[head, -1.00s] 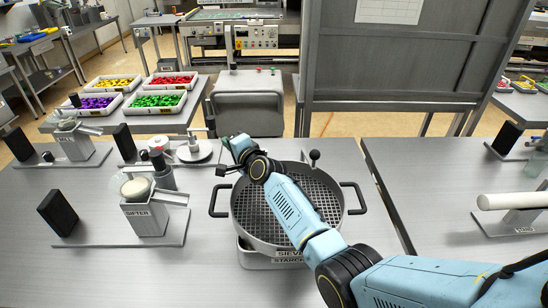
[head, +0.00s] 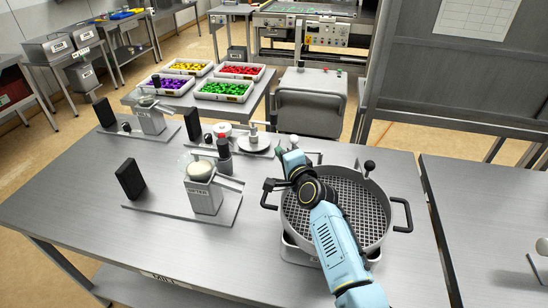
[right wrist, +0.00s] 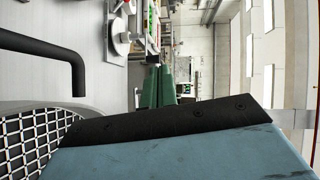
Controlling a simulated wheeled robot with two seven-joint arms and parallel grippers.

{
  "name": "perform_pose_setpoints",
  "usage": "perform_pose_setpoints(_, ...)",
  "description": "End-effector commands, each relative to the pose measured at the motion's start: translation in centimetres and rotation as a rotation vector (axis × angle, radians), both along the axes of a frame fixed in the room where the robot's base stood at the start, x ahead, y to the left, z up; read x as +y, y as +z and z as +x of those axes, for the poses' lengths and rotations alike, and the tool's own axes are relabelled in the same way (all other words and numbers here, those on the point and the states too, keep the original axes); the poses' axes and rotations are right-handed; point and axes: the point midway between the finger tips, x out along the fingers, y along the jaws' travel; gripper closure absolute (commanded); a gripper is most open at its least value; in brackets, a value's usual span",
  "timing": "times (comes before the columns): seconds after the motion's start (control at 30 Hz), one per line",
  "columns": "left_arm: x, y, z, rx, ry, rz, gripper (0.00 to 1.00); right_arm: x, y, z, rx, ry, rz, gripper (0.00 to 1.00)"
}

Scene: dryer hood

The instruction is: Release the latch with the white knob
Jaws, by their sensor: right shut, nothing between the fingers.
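My right gripper (head: 281,153) is over the back left rim of the round sieve, its fingers pointing away from me. In the right wrist view its green fingers (right wrist: 160,88) lie close together, shut and empty. A grey box-like hood (head: 310,105) stands beyond the table, apart from the gripper. I cannot make out a latch clearly. My left gripper is not in view.
The sieve (head: 375,235) has a black-knobbed lever (head: 369,166) at its back and dark side handles. Coloured trays (head: 222,92) lie on a far table. The near table's front left (head: 90,220) is clear.

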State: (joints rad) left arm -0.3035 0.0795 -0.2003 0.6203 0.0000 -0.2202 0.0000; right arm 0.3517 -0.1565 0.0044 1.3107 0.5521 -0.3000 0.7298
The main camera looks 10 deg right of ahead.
Motion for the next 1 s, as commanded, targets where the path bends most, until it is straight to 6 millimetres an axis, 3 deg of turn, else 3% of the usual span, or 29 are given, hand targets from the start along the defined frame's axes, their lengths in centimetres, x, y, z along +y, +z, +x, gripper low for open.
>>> perform_pose_setpoints(0.1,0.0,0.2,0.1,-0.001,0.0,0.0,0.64,1.8,0.3,-1.7,0.001,0.0,0.004,1.0)
perform_pose_setpoints(0.3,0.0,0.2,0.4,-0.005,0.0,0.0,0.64,3.4,0.6,-3.2,0.0,-0.001,0.0,1.0)
perform_pose_setpoints(1.0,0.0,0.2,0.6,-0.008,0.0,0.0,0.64,3.7,0.6,-3.5,0.0,-0.001,-0.002,1.0)
